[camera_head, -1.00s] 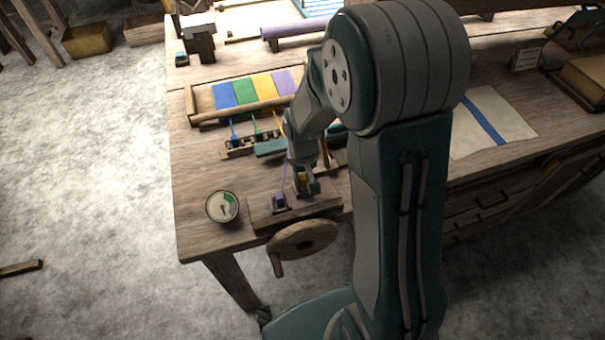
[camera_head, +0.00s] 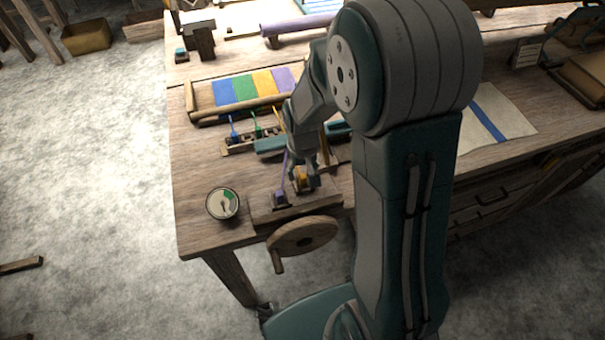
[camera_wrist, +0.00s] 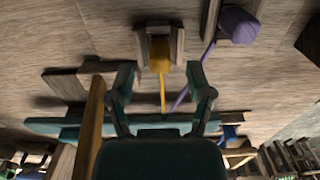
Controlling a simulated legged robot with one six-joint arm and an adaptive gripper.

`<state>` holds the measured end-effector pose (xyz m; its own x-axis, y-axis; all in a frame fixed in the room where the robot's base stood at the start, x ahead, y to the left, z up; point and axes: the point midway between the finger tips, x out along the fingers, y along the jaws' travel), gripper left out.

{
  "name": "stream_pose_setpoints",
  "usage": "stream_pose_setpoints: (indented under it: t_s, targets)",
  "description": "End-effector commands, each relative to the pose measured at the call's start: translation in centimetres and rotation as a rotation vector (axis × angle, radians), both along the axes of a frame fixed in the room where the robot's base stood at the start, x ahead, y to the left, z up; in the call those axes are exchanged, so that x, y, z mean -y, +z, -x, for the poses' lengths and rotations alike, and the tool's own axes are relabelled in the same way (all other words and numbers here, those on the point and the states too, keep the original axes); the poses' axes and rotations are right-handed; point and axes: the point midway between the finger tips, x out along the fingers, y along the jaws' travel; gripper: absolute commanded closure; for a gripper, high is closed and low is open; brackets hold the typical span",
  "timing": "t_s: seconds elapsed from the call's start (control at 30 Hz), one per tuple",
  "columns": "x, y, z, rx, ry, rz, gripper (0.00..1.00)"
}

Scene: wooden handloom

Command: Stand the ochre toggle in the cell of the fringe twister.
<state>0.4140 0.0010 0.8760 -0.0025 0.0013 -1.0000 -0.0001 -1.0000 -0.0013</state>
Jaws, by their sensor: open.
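The ochre toggle (camera_head: 301,176) stands at the fringe twister (camera_head: 262,214), at the bench's front left corner. In the wrist view the toggle (camera_wrist: 160,54) sits between the two wooden walls of a cell (camera_wrist: 179,46), its yellow cord running toward my gripper. It looks roughly upright; its bottom is hidden. My gripper (camera_wrist: 160,72) is open, its fingers apart on either side of the cord and clear of the toggle's body. In the head view my gripper (camera_head: 304,170) is just above and behind the toggle. A purple toggle (camera_head: 281,197) stands beside it, also in the wrist view (camera_wrist: 238,24).
A round dial (camera_head: 222,204) lies left of the twister, and a hand wheel (camera_head: 302,238) sticks out in front. Behind are a rack with blue and green toggles (camera_head: 236,140) and a frame of coloured cloth (camera_head: 240,92).

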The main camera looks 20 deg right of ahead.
Motion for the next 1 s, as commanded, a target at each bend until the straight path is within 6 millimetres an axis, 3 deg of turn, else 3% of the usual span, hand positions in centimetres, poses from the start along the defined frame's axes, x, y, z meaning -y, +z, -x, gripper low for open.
stream_pose_setpoints:
  t_s: [0.3,0.5,1.0]
  targets:
    - [0.0,6.8,-0.2,0.006,0.000,0.001,0.33]
    - [0.0,9.6,-0.2,0.003,0.000,0.001,0.33]
    - [0.0,10.3,-0.1,0.000,0.000,0.001,0.33]
